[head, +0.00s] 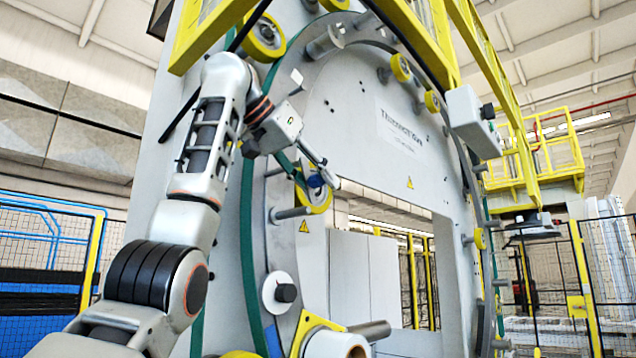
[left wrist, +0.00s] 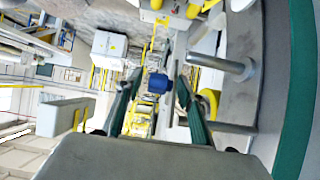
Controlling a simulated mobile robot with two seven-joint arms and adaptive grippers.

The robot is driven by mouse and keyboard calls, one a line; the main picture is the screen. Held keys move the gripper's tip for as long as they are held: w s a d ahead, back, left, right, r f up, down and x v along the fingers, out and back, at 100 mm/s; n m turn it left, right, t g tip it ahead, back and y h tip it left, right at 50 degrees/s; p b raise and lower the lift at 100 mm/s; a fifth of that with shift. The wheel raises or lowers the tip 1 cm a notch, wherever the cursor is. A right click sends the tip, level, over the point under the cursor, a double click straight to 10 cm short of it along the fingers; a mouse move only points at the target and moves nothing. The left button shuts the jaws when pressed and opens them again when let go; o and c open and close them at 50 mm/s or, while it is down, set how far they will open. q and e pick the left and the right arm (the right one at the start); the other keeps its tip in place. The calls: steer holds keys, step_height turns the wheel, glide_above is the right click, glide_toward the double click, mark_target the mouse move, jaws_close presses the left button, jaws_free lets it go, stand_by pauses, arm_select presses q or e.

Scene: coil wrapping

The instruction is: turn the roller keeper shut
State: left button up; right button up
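The roller keeper appears as a small blue knob (head: 315,181) at a yellow roller (head: 319,201) on the left side of the machine's ring. My left gripper (head: 325,177) is right at this knob in the head view. In the left wrist view, the two dark fingers of my left gripper (left wrist: 158,78) are spread, with the blue knob (left wrist: 157,83) seen between them. Gaps show on both sides of the knob, so the fingers look open around or just before it. How deep the knob sits between them I cannot tell. My right gripper is not in view.
The grey ring (head: 272,238) carries several metal pins and yellow rollers close to my left arm. A metal pin (left wrist: 222,66) sticks out beside the gripper in the left wrist view. A green band (head: 249,230) runs along the ring's left.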

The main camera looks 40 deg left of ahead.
arm_select(q)
steer(key=v, duration=1.1)
steer(key=shift+s+r, duration=0.15)
steer(key=shift+s, duration=0.1)
steer(key=shift+d, duration=0.15)
